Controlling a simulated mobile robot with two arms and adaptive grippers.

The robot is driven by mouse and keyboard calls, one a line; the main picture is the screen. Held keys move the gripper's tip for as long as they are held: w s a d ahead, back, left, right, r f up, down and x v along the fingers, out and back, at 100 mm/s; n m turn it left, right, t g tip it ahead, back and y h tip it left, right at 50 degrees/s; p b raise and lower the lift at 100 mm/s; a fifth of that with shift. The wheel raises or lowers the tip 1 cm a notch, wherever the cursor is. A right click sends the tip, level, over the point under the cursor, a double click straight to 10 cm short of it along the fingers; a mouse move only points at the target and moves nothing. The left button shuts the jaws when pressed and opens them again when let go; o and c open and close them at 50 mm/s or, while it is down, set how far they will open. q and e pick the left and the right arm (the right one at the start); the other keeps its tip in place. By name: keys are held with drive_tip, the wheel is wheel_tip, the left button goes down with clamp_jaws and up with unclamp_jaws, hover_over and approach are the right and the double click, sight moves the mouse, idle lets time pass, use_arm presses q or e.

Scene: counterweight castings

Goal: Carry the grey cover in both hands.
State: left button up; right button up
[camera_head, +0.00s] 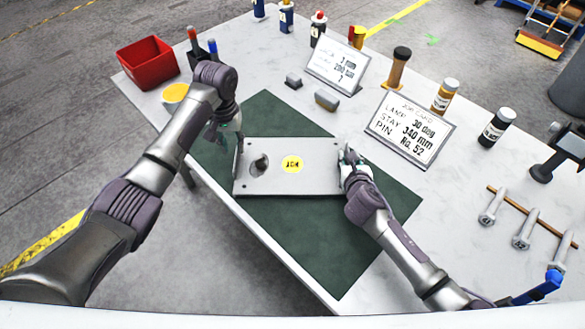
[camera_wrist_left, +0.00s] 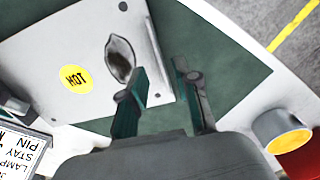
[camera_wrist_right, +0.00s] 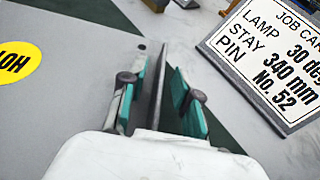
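The grey cover (camera_head: 318,182) is a flat plate over the dark green mat, with a round yellow HOT label and a dark oval opening. It also shows in the left wrist view (camera_wrist_left: 60,40) and right wrist view (camera_wrist_right: 80,90). My left gripper (camera_head: 238,143) is at its left edge, with one finger on each side of that edge. My right gripper (camera_head: 346,156) straddles the right edge likewise. In both wrist views the fingers stand apart with small gaps beside the edge. I cannot tell whether the cover is clear of the mat.
A job card (camera_head: 411,127) and another card stand (camera_head: 337,66) are behind the cover. A red bin (camera_head: 147,63) and yellow-topped cup (camera_head: 175,93) stand at left. Bottles stand along the back, and bolts (camera_head: 491,207) lie at right. Bare green mat (camera_head: 350,240) lies in front.

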drive_tip(key=shift+s, duration=0.1)
drive_tip(key=v, duration=1.1)
drive_tip(key=shift+s+r, duration=0.25)
drive_tip(key=shift+s, duration=0.1)
use_arm(q)
wheel_tip(320, 180, up, 6)
